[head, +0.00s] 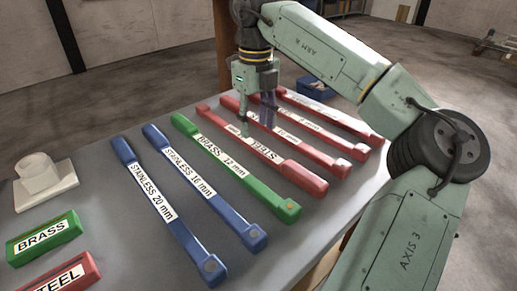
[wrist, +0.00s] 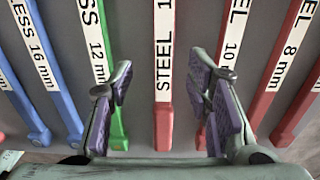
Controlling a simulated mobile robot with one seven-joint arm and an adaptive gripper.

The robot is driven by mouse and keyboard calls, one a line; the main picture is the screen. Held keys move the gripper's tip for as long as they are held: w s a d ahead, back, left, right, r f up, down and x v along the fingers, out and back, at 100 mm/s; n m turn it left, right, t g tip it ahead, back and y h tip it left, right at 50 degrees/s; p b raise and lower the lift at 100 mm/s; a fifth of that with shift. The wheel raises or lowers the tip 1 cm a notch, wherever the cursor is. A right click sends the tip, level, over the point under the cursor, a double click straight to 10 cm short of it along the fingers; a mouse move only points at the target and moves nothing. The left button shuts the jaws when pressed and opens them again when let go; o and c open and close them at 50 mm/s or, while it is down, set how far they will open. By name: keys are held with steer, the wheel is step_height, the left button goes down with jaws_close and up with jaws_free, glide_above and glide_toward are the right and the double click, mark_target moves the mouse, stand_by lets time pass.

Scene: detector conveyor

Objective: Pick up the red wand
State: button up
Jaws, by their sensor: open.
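Several red wands with white labels lie side by side on the table. The one nearest the green wand (head: 280,203) reads STEEL (head: 307,178). In the wrist view a red STEEL wand (wrist: 163,125) runs lengthwise down the middle, its size figure partly cut off. Other red wands lie to its right, labelled 10 (wrist: 217,100) and 8 mm (wrist: 292,115). My gripper (head: 257,118) points down over the far part of the red wands. In the wrist view my gripper (wrist: 160,85) is open and empty, with one finger on each side of the middle wand.
Two blue wands (head: 247,232), labelled STAINLESS, lie left of the green one on the grey table (head: 110,225). A white block (head: 45,180) and green BRASS (head: 45,240) and red STEEL (head: 68,276) label blocks stand at the left. A blue bin (head: 316,88) is behind.

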mark_target(259, 147)
steer(key=shift+d+f+p, duration=0.15)
steer(key=shift+f+p, duration=0.2)
steer(key=shift+f, duration=1.2)
steer(key=shift+d+f+p, duration=0.15)
steer(key=shift+f+p, duration=0.15)
steer(key=shift+f, duration=1.2)
steer(key=shift+c, duration=0.4)
jaws_close()
